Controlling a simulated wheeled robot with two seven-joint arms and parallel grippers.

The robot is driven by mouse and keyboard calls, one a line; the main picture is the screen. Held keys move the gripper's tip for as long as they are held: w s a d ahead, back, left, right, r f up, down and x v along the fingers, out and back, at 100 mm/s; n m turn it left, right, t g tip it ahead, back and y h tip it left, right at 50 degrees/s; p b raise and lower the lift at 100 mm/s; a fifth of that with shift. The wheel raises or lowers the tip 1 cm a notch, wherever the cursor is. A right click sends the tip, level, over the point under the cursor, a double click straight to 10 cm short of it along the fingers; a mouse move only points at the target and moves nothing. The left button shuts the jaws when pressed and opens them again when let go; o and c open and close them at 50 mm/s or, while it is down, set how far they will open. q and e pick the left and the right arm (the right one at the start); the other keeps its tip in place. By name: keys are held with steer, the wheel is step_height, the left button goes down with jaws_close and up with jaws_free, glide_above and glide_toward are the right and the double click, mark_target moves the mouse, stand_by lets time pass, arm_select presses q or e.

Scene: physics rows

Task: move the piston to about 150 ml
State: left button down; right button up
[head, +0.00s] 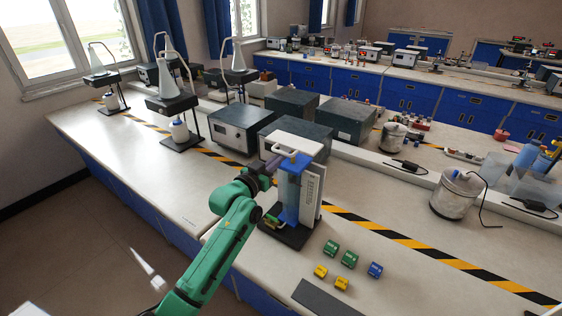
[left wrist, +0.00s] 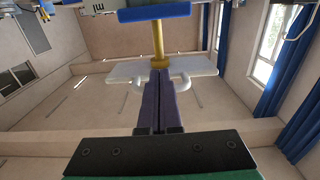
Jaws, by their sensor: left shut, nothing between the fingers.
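The piston apparatus stands on the bench in the head view, with a blue cylinder body (head: 290,188), an upright white scale panel (head: 311,192) and a dark base. The piston's white top plate with handles (head: 296,142) sits above the blue body. In the left wrist view the plate (left wrist: 120,71) and the yellow rod (left wrist: 158,42) show beyond my fingers. My left gripper (head: 272,165) is beside the apparatus, just below the plate's left side. Its purple fingers (left wrist: 160,78) are together and empty; whether they touch the plate I cannot tell. The scale reading is too small to read.
Dark boxes (head: 292,103) stand close behind the apparatus. Small green, yellow and blue blocks (head: 349,260) lie in front right of it. A metal pot (head: 456,194) stands at the right. The bench left of the apparatus (head: 160,175) is mostly clear.

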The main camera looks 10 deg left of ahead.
arm_select(q)
steer(key=shift+r+p, duration=0.5)
steer(key=shift+r, duration=0.35)
steer(key=f+p+v, duration=0.1)
steer(key=p+v, duration=0.1)
steer(key=v, duration=0.7)
steer(key=shift+f, duration=0.3)
